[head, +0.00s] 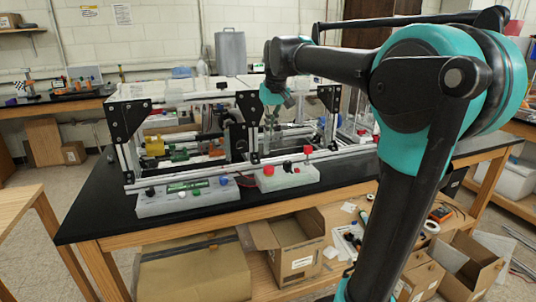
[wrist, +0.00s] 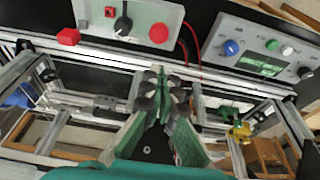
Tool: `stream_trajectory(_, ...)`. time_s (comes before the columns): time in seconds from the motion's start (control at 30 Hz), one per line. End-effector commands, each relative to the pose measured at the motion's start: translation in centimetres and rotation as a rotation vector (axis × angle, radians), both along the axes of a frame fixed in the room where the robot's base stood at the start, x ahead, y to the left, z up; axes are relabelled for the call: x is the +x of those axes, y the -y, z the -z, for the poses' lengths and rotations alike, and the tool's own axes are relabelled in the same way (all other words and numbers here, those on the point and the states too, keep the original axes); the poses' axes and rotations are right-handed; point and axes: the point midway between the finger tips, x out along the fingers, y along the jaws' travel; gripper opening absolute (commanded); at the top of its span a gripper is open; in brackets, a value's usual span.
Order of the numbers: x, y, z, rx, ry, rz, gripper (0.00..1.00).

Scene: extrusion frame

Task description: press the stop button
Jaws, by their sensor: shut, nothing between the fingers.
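A red round stop button (head: 268,170) sits on the left part of a light grey control box (head: 285,180) at the table's front edge. In the wrist view the red button (wrist: 158,33) shows at the top, beside a black rotary knob (wrist: 123,25). My gripper (head: 271,118) hangs inside the extrusion frame, above and behind the control box. In the wrist view my gripper (wrist: 160,88) is shut and empty, with the fingertips apart from the button. A frame rail lies between them in that view.
A second control box (head: 187,196) with blue, green, black and white controls stands to the left. A red block-shaped part (wrist: 69,37) is by the first box's corner. Aluminium rails (head: 200,178) and black brackets (head: 128,120) surround my gripper. A red cable (wrist: 192,45) runs between the boxes.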

Motion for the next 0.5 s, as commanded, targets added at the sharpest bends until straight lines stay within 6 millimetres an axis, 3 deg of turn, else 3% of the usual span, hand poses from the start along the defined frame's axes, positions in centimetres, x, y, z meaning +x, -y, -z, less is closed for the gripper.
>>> stream_trajectory(0.17, 0.6, -0.1, 1.8, 0.000, 0.000, 0.000, 0.00)
stream_trajectory(0.5, 2.4, -0.6, 8.1, 0.000, 0.000, 0.000, 0.00)
